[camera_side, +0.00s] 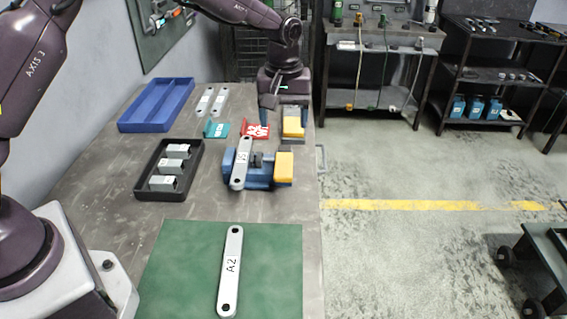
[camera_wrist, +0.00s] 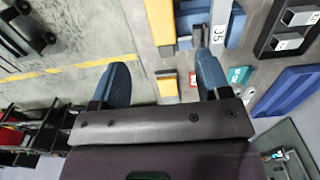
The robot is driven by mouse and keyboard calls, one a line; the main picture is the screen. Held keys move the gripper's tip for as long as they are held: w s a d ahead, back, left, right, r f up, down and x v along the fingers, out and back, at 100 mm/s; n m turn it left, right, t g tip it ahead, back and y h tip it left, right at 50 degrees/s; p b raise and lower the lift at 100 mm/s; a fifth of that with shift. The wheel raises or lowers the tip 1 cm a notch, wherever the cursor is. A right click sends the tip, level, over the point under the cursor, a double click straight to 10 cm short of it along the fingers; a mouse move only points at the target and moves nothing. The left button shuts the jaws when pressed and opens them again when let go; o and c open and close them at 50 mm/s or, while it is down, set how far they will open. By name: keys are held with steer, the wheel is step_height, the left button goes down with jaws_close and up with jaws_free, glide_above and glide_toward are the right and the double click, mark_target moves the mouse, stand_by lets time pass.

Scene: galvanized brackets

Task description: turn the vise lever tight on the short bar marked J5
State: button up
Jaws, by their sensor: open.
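The short grey bar marked J5 (camera_side: 239,172) sits at the left part of the blue vise (camera_side: 262,183). I cannot clearly make out the lever or how tightly the bar is held. My gripper (camera_side: 284,122) is behind the vise in the side view, pointing down, fingers apart around or above a smaller yellow-topped block (camera_side: 293,127). Between the fingers (camera_wrist: 163,72) I see no held thing.
A red marked piece (camera_side: 255,131) and a teal one (camera_side: 216,130) lie behind the vise. A black tray (camera_side: 138,190) holds several grey brackets. A blue bin (camera_side: 128,125) and two bars (camera_side: 212,101) lie farther back. Bar A2 (camera_side: 231,270) rests on a green mat (camera_side: 275,280).

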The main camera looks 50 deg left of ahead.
mark_target(283, 167)
step_height(283, 167, down, 12)
steer(key=shift+f, duration=0.15)
stand_by(0.3)
steer(key=c, duration=1.3)
